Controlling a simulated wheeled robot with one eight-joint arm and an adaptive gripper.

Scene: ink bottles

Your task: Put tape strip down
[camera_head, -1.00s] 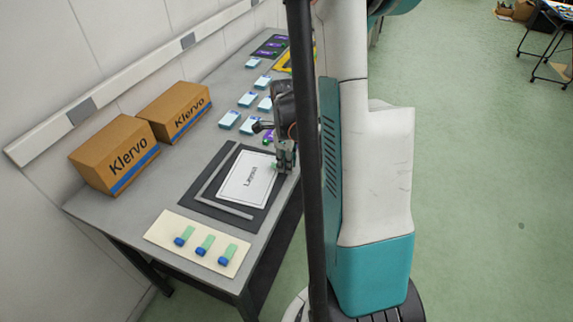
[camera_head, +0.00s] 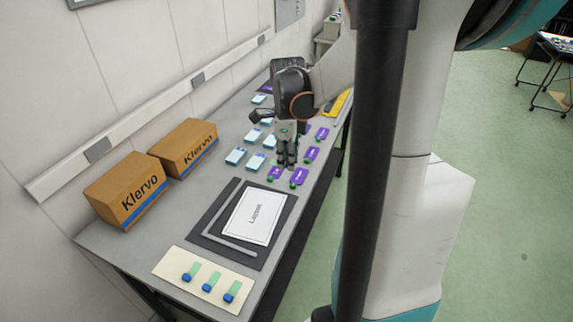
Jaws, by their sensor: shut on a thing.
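My gripper (camera_head: 287,163) is shut, fingers pointing down, over the middle of the grey table, among the small cards and beyond the framed sheet. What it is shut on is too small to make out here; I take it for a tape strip. Green tape strips with blue ends lie on a cream board at the near end of the table: a left one (camera_head: 193,269), a middle one (camera_head: 213,280) and a right one (camera_head: 233,289). The white "Layout" sheet (camera_head: 254,217) lies flat on a dark mat (camera_head: 216,205), and no green strip shows on it.
Purple cards with green ends, such as this one (camera_head: 299,177), lie right beside my gripper. Pale blue cards (camera_head: 236,156) lie to its left. Two Klervo boxes (camera_head: 126,190) stand along the wall. A grey L-shaped bar (camera_head: 228,243) edges the sheet. The cream board (camera_head: 176,259) is nearest.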

